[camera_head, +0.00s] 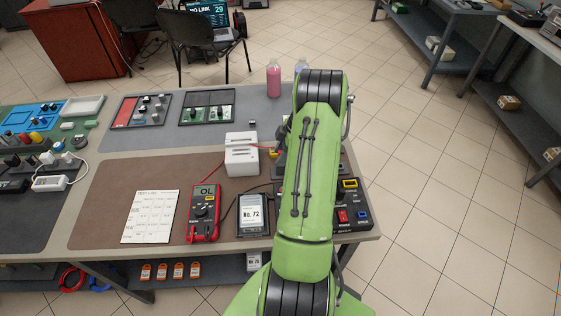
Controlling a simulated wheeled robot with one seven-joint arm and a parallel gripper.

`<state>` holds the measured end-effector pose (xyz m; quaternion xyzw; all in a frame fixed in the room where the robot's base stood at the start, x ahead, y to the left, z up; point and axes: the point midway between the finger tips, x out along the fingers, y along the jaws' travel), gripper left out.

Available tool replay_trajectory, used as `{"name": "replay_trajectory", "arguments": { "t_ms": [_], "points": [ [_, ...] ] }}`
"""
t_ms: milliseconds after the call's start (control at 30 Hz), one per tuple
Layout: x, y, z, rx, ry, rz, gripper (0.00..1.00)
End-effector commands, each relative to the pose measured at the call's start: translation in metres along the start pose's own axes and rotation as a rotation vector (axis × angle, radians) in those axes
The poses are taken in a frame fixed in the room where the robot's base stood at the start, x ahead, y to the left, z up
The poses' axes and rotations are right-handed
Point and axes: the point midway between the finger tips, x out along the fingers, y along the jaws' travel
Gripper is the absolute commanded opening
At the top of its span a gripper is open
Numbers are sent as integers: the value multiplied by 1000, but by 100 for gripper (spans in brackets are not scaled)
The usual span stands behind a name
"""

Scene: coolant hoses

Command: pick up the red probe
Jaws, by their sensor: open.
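A red multimeter (204,213) lies on the brown mat, its display reading OL. A thin red lead (212,167) runs from near the meter up toward the white blocks. A small red and yellow piece (274,153) shows just right of these blocks, close to my green forearm. I cannot tell whether it is the red probe; no probe shows clearly. Dark grey parts show at the forearm's left edge, too little to identify.
White stacked blocks (241,155) stand left of my arm. A No. 72 device (252,215), a printed sheet (150,216) and a black box with a red switch (352,214) lie near the front edge. A pink bottle (273,79) stands at the back.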

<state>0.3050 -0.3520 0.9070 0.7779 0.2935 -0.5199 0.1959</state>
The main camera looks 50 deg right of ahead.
Motion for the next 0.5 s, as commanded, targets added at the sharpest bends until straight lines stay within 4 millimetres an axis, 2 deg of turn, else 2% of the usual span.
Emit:
{"name": "replay_trajectory", "arguments": {
  "t_ms": [100, 267, 500],
  "points": [
    [9, 0, 0, 0, 0, 1, 47],
    [9, 0, 0, 0, 0, 1, 47],
    [8, 0, 0, 0, 0, 1, 12]
  ]
}}
